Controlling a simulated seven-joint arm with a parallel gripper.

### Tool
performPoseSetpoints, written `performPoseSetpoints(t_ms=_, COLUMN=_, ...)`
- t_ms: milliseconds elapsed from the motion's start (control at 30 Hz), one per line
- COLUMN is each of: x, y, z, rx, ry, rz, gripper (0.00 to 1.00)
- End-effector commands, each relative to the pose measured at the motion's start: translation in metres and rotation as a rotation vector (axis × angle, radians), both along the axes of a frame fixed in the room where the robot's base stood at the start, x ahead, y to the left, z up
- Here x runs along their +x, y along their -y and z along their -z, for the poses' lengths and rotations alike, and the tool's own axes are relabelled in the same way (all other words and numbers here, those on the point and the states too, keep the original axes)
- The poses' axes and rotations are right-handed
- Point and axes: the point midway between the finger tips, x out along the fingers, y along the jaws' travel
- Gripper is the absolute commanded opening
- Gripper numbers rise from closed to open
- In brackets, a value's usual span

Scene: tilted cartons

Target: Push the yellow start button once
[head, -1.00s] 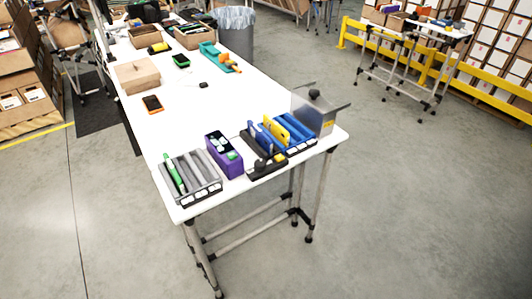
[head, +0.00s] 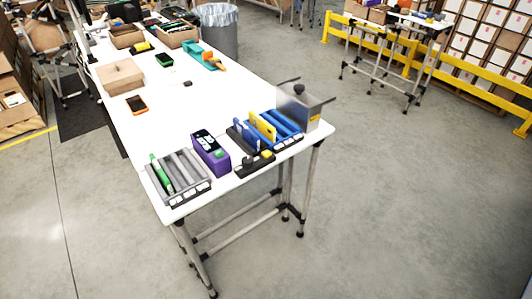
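A small yellow spot (head: 267,154), which looks like a button, sits on the front of a low black device (head: 247,166) near the table's front edge. It is too small to tell its exact shape or whether it is pressed. A yellow card-like piece (head: 262,127) stands upright behind the black device, next to a blue one. My gripper is not in view.
A purple device (head: 211,153) with a screen and a grey slotted tray (head: 178,180) stand to the left. A blue slotted tray (head: 283,127) and a grey metal box (head: 302,108) stand to the right. The white table (head: 200,105) is largely clear in the middle.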

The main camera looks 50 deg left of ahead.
Motion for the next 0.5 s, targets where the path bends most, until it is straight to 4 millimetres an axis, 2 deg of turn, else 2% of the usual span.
performPoseSetpoints(t_ms=67, x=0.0, y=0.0, z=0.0, rx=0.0, ry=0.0, rz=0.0, gripper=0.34)
performPoseSetpoints(t_ms=400, x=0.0, y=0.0, z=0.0, rx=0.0, ry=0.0, rz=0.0, gripper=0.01)
performPoseSetpoints(t_ms=500, x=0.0, y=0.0, z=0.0, rx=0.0, ry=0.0, rz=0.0, gripper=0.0)
